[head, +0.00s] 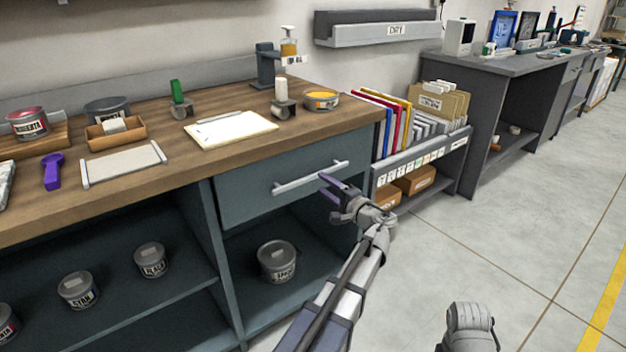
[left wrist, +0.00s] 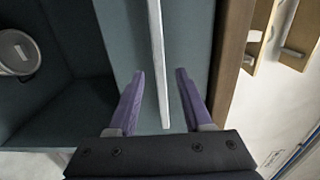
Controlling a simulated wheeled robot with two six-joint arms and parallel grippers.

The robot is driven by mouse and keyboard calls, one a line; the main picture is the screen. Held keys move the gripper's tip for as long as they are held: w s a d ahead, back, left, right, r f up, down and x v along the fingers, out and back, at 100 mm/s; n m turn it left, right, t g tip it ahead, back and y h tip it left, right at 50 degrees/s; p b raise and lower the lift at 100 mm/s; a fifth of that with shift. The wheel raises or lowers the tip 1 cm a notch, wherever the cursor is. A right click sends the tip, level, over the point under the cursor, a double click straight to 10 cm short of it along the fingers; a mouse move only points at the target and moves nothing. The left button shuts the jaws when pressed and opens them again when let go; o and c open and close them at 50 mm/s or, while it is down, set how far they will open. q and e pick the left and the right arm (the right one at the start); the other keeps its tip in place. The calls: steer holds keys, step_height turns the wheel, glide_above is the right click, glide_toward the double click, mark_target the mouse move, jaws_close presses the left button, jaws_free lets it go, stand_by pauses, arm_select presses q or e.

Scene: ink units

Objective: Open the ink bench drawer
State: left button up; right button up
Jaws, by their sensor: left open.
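The ink bench drawer (head: 245,192) is a grey-blue front under the wooden bench top, and it looks shut. Its pale bar handle (head: 300,181) runs across the front. My left gripper (head: 324,187), with purple fingers, is open at the right end of the handle. In the left wrist view the handle (left wrist: 157,55) runs between the two spread fingers (left wrist: 160,75), with a gap on both sides. I cannot tell how deep the bar sits between them. My right gripper's fingers do not show.
On the bench top (head: 330,122) are a white sheet (head: 231,130), a yellow-ink tin (head: 321,100) and other tins. An open shelf below the drawer holds a grey can (head: 277,262). A rack with coloured folders (head: 402,125) stands right of the drawer. The floor (head: 500,240) in front is clear.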

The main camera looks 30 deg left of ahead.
mark_target(314, 178)
arm_select(q)
steer(key=shift+x, duration=3.05)
steer(key=shift+c, duration=0.3)
jaws_close()
